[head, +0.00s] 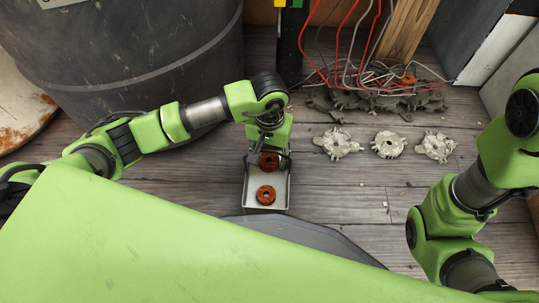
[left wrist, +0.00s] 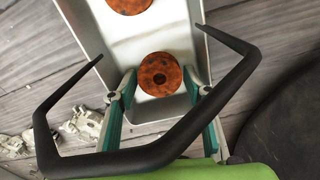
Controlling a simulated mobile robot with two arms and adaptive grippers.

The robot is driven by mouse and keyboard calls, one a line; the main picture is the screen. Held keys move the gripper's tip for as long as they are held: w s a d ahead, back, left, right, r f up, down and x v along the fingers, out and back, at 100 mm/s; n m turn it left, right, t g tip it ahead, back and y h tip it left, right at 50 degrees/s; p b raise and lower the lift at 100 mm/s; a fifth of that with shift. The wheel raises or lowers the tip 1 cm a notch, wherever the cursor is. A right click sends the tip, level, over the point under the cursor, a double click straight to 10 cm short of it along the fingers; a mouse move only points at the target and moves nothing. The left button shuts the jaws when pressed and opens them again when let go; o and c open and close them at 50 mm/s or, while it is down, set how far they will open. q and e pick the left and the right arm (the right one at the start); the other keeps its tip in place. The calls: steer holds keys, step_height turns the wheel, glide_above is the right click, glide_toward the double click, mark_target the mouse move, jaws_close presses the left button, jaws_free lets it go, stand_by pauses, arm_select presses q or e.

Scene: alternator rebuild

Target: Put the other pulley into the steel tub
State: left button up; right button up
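The steel tub (head: 280,190) is a small rectangular metal tray on the floor. One rust-orange pulley (head: 265,195) lies flat in its near end; it is cut by the top edge of the left wrist view (left wrist: 128,3). A second pulley (head: 269,162) is at the tub's far end. In the left wrist view this pulley (left wrist: 160,74) sits inside the tub walls, at about the same size as the first. My left gripper (left wrist: 160,72) is over this end, its teal fingers apart on either side of the pulley with slim gaps. My right gripper is not in view.
Three pale metal castings (head: 389,145) lie in a row right of the tub. Behind them are a heap of dark parts (head: 375,100), with an orange piece (head: 408,79) on it, and red and white wires (head: 360,45). A big dark drum (head: 130,60) stands at left.

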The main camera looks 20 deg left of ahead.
mark_target(269, 159)
arm_select(q)
steer(key=shift+r, duration=0.15)
step_height(269, 159, up, 12)
steer(key=p, duration=0.9)
